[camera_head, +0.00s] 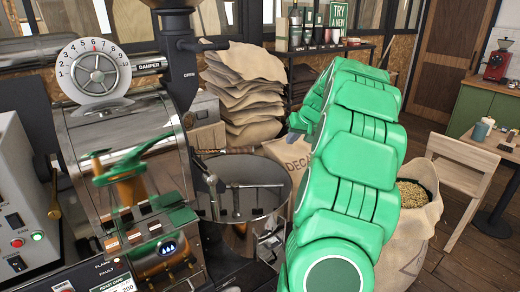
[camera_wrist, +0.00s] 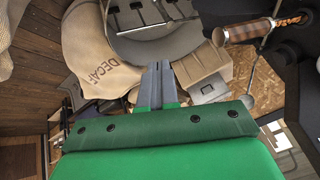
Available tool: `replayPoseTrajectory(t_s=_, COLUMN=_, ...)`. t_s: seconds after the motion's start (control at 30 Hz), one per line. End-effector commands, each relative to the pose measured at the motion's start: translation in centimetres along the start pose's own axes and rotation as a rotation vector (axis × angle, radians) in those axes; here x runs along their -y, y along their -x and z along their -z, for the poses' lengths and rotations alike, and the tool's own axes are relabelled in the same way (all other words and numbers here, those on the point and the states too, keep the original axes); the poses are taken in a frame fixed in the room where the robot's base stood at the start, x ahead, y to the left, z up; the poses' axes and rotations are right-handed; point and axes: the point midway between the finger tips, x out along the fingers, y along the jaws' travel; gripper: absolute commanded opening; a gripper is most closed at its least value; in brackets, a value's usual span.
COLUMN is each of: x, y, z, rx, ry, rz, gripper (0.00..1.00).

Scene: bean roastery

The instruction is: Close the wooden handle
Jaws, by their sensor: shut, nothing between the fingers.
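A brown wooden handle (camera_wrist: 248,31) with a bright metal cap on its left end juts out at the upper right of the wrist view. In the head view, brown and green shapes show on the shiny roaster front (camera_head: 130,188); I cannot tell which are the handle and which are reflections. My gripper (camera_wrist: 157,72) is shut and empty in the wrist view. Its fingers are apart from the handle, below and left of it. In the head view my green arm hides most of the gripper.
A round cooling tray (camera_head: 243,190) stands right of the roaster. A decaf sack (camera_wrist: 105,55) lies beyond my fingers. An open sack of beans (camera_head: 418,195) and a wooden chair (camera_head: 465,165) stand at right. A control panel (camera_head: 22,205) stands at left.

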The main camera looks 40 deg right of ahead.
Motion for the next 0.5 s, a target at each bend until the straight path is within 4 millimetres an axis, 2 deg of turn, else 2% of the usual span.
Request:
replayPoseTrajectory(t_s=0.1, x=1.9, y=1.2, z=0.2, rx=0.016, ry=-0.044, rz=0.092, gripper=0.00)
replayPoseTrajectory(t_s=0.27, x=3.2, y=1.9, z=0.2, rx=0.030, ry=-0.069, rz=0.154, gripper=0.00)
replayPoseTrajectory(t_s=0.37, x=3.5, y=1.7, z=0.2, rx=0.033, ry=-0.072, rz=0.163, gripper=0.00)
replayPoseTrajectory(t_s=0.5, x=3.6, y=0.3, z=0.1, rx=0.033, ry=-0.071, rz=0.160, gripper=0.00)
